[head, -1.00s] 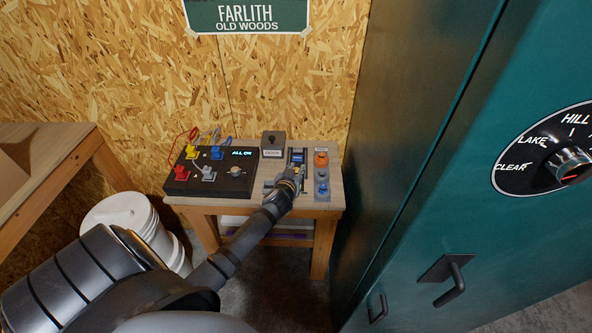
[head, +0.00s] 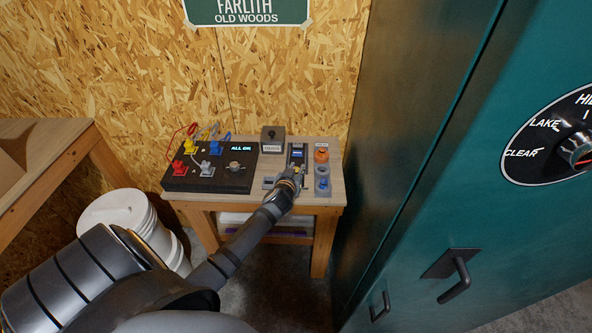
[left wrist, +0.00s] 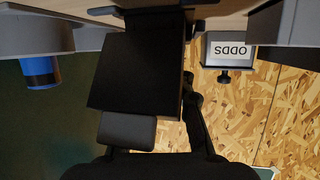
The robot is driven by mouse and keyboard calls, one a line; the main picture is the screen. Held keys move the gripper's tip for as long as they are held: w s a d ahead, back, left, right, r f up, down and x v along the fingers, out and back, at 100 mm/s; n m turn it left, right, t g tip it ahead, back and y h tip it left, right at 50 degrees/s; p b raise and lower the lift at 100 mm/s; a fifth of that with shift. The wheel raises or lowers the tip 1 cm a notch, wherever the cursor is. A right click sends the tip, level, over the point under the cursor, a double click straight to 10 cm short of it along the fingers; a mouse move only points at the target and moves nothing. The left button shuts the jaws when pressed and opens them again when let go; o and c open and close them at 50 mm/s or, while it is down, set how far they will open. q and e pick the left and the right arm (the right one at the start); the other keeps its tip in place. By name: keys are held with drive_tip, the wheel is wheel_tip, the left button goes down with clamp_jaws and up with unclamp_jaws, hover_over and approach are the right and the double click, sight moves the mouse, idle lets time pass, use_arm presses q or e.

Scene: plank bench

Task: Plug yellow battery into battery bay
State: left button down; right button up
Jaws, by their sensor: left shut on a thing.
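My left gripper (head: 297,172) reaches over the small bench from the front left. It is shut, with a small bit of yellow showing at its fingertips that looks like the yellow battery (head: 298,168). The fingers hide most of it. The battery bay appears to be the dark upright unit with a blue panel (head: 297,152), right behind the fingertips. I cannot tell whether the battery touches it. In the left wrist view a large dark block fills the middle and hides the contact. My right gripper is not in view.
A black console (head: 212,172) with coloured clips and a lit "ALL OK" display is left of the gripper. A grey labelled box (head: 272,138) stands behind. Orange and blue knobs (head: 322,170) are close on the right. A teal cabinet (head: 430,150) bounds the right side.

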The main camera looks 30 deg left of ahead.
use_arm(q)
drive_tip(key=shift+r+p, duration=0.55)
drive_tip(key=shift+p, duration=0.15)
drive_tip(key=shift+r+p, duration=0.55)
drive_tip(key=shift+r, duration=0.1)
idle(0.8)
drive_tip(key=shift+f+b, duration=1.3)
drive_tip(key=shift+b, duration=0.1)
drive_tip(key=c, duration=1.1)
unclamp_jaws()
drive_tip(key=v, duration=1.2)
drive_tip(key=shift+r, duration=0.1)
